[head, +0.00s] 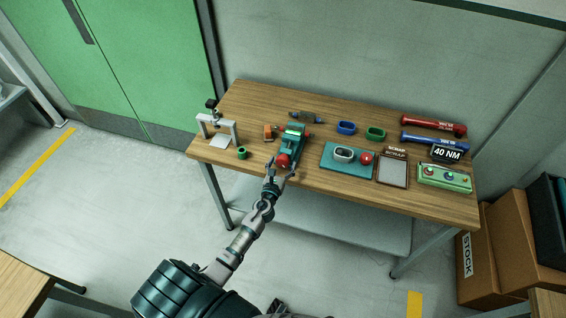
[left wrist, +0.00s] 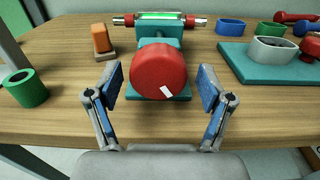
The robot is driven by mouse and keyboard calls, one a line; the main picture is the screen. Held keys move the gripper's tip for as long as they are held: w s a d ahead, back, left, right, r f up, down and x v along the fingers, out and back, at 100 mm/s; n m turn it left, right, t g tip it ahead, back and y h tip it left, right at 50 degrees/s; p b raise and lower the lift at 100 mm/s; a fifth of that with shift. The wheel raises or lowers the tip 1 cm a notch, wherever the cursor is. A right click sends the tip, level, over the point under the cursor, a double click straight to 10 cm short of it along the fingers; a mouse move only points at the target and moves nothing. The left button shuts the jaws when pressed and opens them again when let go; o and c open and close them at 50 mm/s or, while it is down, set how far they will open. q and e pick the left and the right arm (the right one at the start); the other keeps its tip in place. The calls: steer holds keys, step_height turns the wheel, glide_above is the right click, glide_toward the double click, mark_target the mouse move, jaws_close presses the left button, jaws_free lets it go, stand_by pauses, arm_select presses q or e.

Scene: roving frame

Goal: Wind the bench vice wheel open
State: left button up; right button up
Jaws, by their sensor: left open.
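The bench vice (head: 292,140) is teal with a red wheel (head: 283,161) on its front, near the front edge of the wooden bench. In the left wrist view the red wheel (left wrist: 158,72) faces me, with a white mark low on its face. A bright green piece (left wrist: 160,16) lies across the top of the vice. My left gripper (head: 281,168) is open at the wheel. In the left wrist view its two blue-padded fingers (left wrist: 160,88) stand on either side of the wheel, with a visible gap on each side. My right gripper is not in view.
The wooden bench (head: 250,100) also holds a press frame (head: 233,128), a green ring (head: 241,153), an orange block (head: 268,132), a teal board (head: 336,163), a scrap tray (head: 380,182) and a button box (head: 457,180). Cardboard boxes (head: 478,262) stand right of it.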

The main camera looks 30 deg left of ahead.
arm_select(q)
steer(key=shift+w+a, duration=0.35)
steer(key=shift+w, duration=0.05)
steer(key=shift+d, duration=0.2)
steer(key=c, duration=1.2)
steer(key=shift+o, duration=0.2)
